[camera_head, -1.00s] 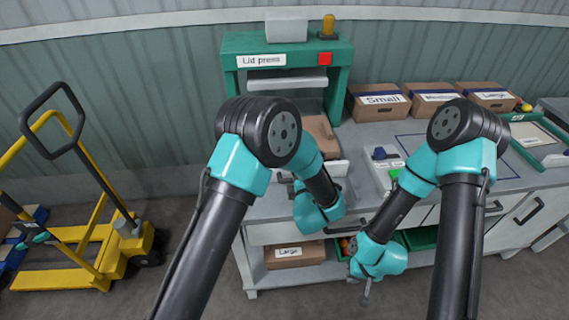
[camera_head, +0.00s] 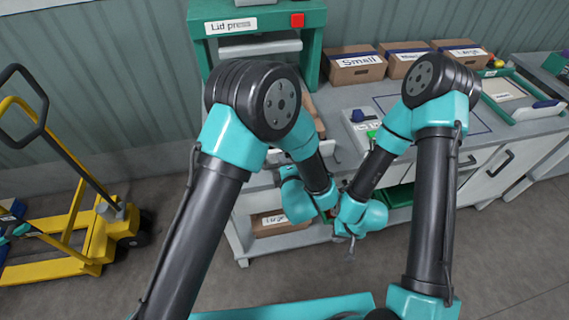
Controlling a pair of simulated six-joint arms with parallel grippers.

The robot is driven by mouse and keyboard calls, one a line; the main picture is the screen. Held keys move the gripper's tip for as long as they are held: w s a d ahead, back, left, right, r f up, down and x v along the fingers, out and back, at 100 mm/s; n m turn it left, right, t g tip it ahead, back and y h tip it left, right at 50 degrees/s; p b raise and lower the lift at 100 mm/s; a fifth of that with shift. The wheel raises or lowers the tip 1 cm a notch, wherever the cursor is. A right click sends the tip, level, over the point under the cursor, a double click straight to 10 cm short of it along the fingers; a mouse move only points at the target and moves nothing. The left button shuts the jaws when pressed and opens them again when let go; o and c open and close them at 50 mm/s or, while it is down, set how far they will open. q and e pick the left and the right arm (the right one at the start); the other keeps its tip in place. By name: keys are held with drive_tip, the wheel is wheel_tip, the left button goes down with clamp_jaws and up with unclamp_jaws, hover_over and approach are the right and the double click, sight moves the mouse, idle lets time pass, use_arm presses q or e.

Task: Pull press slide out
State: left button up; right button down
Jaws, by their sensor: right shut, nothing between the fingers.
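The green lid press (camera_head: 312,50) stands at the back of the bench. Its pale slide (camera_head: 325,153) shows low at the front of the press, partly behind my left arm. A brown box (camera_head: 316,112) sits above the slide, mostly hidden by the same arm. My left gripper (camera_head: 283,168) is by the front of the slide; its fingers are largely hidden behind its own wrist, so I cannot tell its opening or whether it touches the slide. My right gripper (camera_head: 350,251) is shut and empty, pointing down in front of the bench's lower shelf.
Cartons labelled Small (camera_head: 355,72) and Large (camera_head: 462,58) stand along the back of the bench. A pale device with a blue knob (camera_head: 364,115) is right of the press. A Large carton (camera_head: 278,222) lies on the lower shelf. A yellow pallet truck (camera_head: 75,235) stands left on open floor.

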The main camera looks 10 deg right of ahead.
use_arm(q)
drive_tip(key=shift+o, duration=1.3)
drive_tip(key=v, duration=0.7)
drive_tip(key=shift+s, duration=0.25)
